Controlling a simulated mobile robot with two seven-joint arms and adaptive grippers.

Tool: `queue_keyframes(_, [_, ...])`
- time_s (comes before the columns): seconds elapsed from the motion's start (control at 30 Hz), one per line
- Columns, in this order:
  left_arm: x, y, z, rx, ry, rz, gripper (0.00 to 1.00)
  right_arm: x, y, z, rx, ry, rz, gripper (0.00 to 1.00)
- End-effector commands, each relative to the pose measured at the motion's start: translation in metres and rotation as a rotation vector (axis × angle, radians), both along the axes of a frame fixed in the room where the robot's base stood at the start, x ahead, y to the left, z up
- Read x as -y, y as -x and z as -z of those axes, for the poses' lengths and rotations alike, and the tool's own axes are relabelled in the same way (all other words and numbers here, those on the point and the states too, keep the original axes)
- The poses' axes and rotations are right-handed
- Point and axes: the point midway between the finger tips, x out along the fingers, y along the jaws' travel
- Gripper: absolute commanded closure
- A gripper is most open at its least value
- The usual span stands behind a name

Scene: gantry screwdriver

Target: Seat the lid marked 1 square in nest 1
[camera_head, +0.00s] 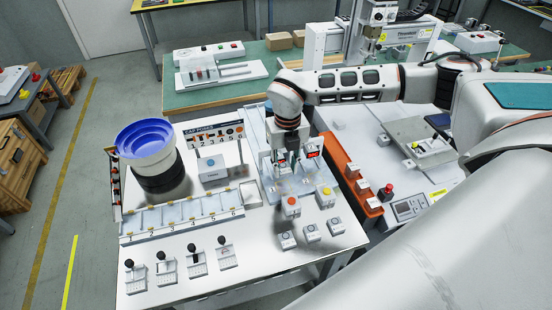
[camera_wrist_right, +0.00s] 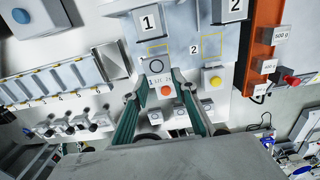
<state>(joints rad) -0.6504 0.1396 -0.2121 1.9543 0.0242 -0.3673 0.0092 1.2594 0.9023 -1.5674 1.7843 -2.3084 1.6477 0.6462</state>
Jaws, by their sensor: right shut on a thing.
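My right gripper (camera_head: 284,163) is over the grey fixture plate (camera_head: 263,129) in the head view. In the right wrist view my right gripper (camera_wrist_right: 160,73) is shut on a small grey lid (camera_wrist_right: 156,66) with a dark ring on its top. The lid overlaps a yellow square outline beside a grey block marked 1 (camera_wrist_right: 148,22). I cannot tell whether the lid touches the plate or hangs above it. A block marked 2 (camera_wrist_right: 235,8) and a second yellow outline (camera_wrist_right: 208,52) are to the right. My left gripper is not in view.
Orange (camera_head: 291,201) and yellow (camera_head: 325,192) button boxes stand in front of the fixture. Several small grey blocks (camera_head: 312,232) lie near the table's front edge. An orange rack (camera_head: 349,170) is to the right. A blue bowl feeder (camera_head: 145,139) is to the left.

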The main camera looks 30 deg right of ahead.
Motion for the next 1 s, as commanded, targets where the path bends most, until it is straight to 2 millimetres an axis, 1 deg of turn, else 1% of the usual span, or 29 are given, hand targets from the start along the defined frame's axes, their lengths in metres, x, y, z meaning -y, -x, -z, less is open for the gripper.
queue_keyframes(0.27, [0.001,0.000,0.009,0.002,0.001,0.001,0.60,0.001,0.000,0.013,0.000,0.000,0.000,0.88])
queue_keyframes(0.67, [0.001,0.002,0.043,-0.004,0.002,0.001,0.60,0.000,0.001,0.055,-0.002,0.001,0.000,0.88])
queue_keyframes(0.83, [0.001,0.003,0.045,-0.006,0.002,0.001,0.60,0.001,0.001,0.063,-0.001,0.001,0.001,0.88])
queue_keyframes(1.0, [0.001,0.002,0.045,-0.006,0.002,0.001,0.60,0.001,0.000,0.065,0.001,0.000,0.000,0.88])
